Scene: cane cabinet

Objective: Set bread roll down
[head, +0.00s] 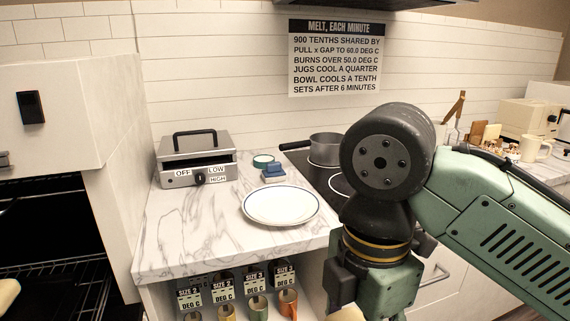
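My gripper (385,288) hangs down in front of the counter at the lower right. Its fingertips run below the picture's bottom edge, so I cannot see whether they are open or shut. A small pale tan patch (347,313) shows beside the gripper at the bottom edge; it may be part of a bread roll, but too little of it shows to tell. Another pale, rounded, roll-like thing (7,293) is cut off by the left edge, near the dark rack. An empty white plate (281,206) with a blue rim lies on the marble counter.
A grey press (196,161) with a black handle stands at the counter's back left. A blue block (273,173) and a round green-rimmed thing (263,161) sit behind the plate. A pot (325,149) stands on the dark hob. Counter left of the plate is clear.

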